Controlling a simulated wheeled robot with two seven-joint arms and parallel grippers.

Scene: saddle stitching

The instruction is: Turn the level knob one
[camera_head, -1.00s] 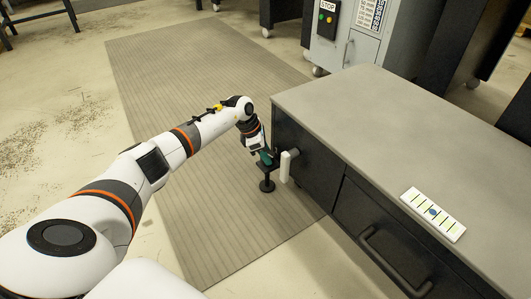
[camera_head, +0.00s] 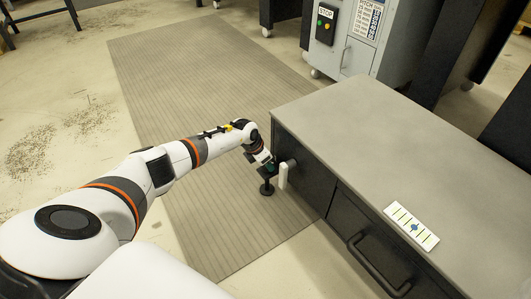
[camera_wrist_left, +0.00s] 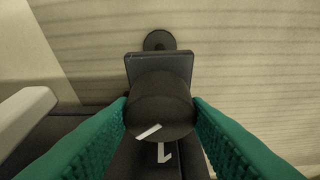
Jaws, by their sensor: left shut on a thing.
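In the left wrist view, the level knob (camera_wrist_left: 160,100) is a dark round knob with a slanted white mark on its face. A white "1" (camera_wrist_left: 164,153) is on the dark surface just below it. The green ridged fingers of my left gripper (camera_wrist_left: 160,112) are closed on the knob's two sides. In the head view my left gripper (camera_head: 267,166) is at the near-left end of the dark cabinet (camera_head: 303,162), and the knob is hidden there. A white level scale (camera_head: 402,217) with green lines and a blue marker lies on the cabinet top. My right gripper is not in view.
A white upright lever (camera_head: 283,175) stands right beside my left gripper. A drawer handle (camera_head: 377,265) sticks out of the cabinet front. A black round-footed post (camera_head: 267,188) is below the gripper. A grey machine with a STOP panel (camera_head: 326,25) stands behind. The ribbed mat (camera_head: 190,100) is clear.

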